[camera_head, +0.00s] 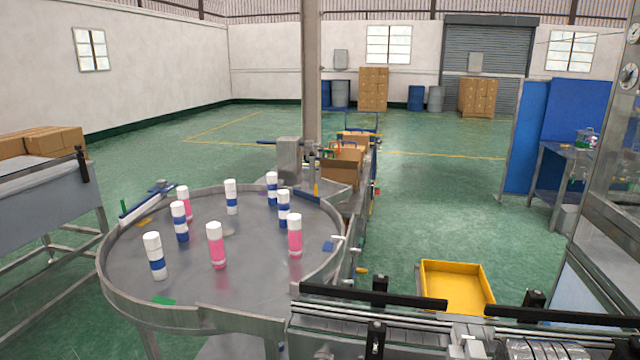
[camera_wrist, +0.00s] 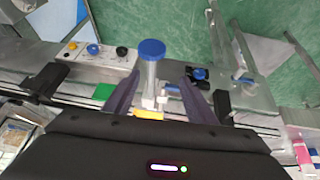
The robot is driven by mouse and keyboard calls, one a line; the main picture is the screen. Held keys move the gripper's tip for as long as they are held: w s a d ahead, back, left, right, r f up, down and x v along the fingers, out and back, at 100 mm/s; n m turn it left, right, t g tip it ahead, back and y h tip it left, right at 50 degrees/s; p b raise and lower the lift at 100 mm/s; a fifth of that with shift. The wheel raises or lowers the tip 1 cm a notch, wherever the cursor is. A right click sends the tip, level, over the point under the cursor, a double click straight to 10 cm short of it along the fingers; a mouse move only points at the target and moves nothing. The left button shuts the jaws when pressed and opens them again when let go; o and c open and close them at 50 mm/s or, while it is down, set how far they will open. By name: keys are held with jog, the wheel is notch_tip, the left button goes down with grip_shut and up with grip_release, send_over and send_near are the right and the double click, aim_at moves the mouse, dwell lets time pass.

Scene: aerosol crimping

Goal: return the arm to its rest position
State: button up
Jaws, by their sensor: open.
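My gripper (camera_wrist: 161,76) shows in the wrist view with its two dark fingers spread apart. A grey post with a round blue top (camera_wrist: 152,50) appears between the fingers in the picture; I cannot tell how far beyond them it is. Nothing is seen held. The arm and gripper do not show in the head view, so the arm's overall pose is hidden.
A round steel table (camera_head: 125,262) holds several pink or blue-and-white cans. A conveyor (camera_head: 400,325) runs along the front, with a yellow bin (camera_head: 455,287) behind it. A control panel (camera_wrist: 107,55) with knobs shows in the wrist view. Green floor lies open beyond.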

jog(key=s+a+r+n+y, duration=0.1)
jog(key=s+a, duration=0.1)
jog(key=a, duration=0.3)
jog(key=s+a+r+n+y, duration=0.1)
jog(key=a+r+n, duration=0.1)
jog(key=a, duration=0.4)
jog(key=shift+s+a+r, duration=0.15)
jog(key=shift+s+r, duration=0.1)
jog(key=shift+s, duration=0.15)
jog(key=shift+c, duration=0.6)
